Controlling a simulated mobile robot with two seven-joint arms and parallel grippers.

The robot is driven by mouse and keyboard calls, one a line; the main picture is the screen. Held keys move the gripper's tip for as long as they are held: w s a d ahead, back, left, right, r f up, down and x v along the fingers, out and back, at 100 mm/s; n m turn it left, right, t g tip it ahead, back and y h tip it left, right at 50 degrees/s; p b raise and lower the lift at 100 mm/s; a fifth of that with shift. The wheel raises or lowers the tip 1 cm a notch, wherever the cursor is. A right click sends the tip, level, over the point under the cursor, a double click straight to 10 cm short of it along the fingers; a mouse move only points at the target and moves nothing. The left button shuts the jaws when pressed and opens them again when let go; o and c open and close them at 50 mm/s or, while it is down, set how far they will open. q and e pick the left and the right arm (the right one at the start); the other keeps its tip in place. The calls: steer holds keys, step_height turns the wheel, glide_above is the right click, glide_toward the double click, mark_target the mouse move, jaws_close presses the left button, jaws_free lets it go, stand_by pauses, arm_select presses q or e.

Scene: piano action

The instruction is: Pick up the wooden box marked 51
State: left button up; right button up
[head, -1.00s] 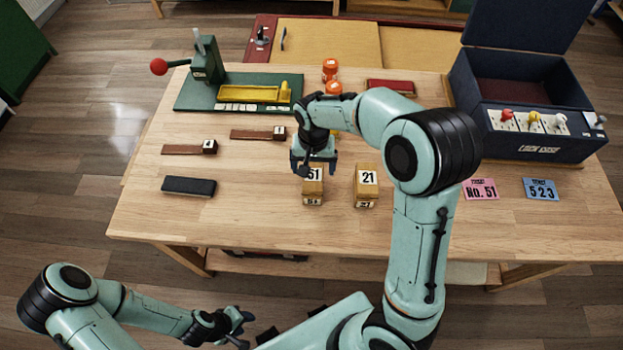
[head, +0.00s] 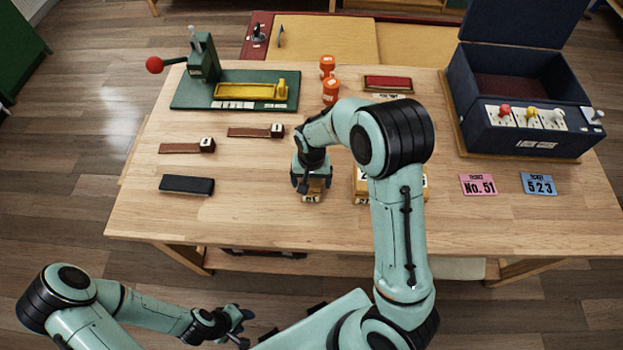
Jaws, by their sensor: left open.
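The wooden box marked 51 (head: 311,198) stands on the workbench near the middle. Its top is mostly covered by my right gripper (head: 312,187), which is directly over it with its fingers down at the box's sides. Whether the fingers press on the box or stand clear of it cannot be told. My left gripper (head: 238,326) is open and empty, low at the front, away from the bench top.
Another wooden box (head: 359,186) stands just right, partly hidden by my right arm. A black block (head: 187,186) and two wooden pieces lie left. Pink (head: 478,185) and blue (head: 538,184) cards lie before the dark open case (head: 520,140).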

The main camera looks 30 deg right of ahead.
steer(key=c, duration=1)
steer(key=shift+r, duration=0.15)
